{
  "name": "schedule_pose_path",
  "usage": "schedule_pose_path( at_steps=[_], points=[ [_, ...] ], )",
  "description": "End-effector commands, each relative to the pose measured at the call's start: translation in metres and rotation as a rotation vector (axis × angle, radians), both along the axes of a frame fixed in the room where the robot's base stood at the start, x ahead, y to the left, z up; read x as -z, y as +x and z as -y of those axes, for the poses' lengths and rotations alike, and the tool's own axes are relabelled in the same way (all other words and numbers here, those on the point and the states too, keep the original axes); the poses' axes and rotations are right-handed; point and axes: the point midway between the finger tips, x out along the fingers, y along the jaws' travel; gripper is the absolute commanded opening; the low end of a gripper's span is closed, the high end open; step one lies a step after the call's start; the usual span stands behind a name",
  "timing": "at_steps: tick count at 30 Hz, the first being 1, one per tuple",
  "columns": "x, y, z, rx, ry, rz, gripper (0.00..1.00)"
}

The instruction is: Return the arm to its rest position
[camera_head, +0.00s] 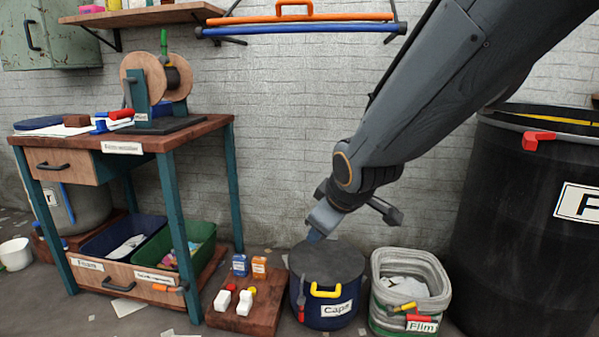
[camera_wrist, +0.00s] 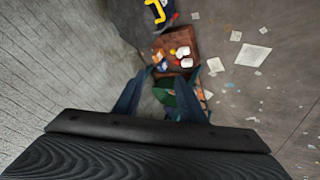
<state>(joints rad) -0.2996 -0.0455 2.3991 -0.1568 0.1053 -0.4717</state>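My arm reaches down from the upper right in the head view. My gripper (camera_head: 352,226) hangs in front of the brick wall, above the lidded blue bin marked "Caps" in the picture. In the wrist view my gripper (camera_wrist: 164,75) shows its two blue-grey fingers spread apart. Nothing is held between them; only floor and distant objects show in the gap.
The Caps bin (camera_head: 325,308) stands beside a pale bin marked "Film" (camera_head: 439,280). A large black barrel (camera_head: 505,230) is at right. A wooden board (camera_head: 240,325) with small bottles lies left of the Caps bin. A workbench (camera_head: 190,138) stands left; a rail (camera_head: 300,29) is overhead.

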Motion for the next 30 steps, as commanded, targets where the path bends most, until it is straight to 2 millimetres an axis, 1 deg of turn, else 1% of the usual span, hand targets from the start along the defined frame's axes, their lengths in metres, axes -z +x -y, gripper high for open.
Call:
schedule_pose_path(
  at_steps=[1, 2, 3, 6, 9, 15, 20, 24, 30],
  points=[
    [0.019, -0.028, -0.020, 0.007, 0.020, -0.085, 0.37],
    [0.029, -0.043, -0.028, 0.022, 0.030, -0.134, 0.37],
    [0.041, -0.063, -0.037, 0.040, 0.040, -0.195, 0.37],
    [0.063, -0.106, -0.052, 0.086, 0.048, -0.320, 0.37],
    [0.077, -0.140, -0.060, 0.124, 0.044, -0.412, 0.37],
    [0.096, -0.194, -0.068, 0.185, 0.016, -0.547, 0.37],
    [0.106, -0.231, -0.069, 0.232, -0.014, -0.632, 0.37],
    [0.113, -0.261, -0.065, 0.270, -0.046, -0.695, 0.37],
    [0.093, -0.254, -0.056, 0.310, -0.031, -0.692, 0.37]
  ],
)
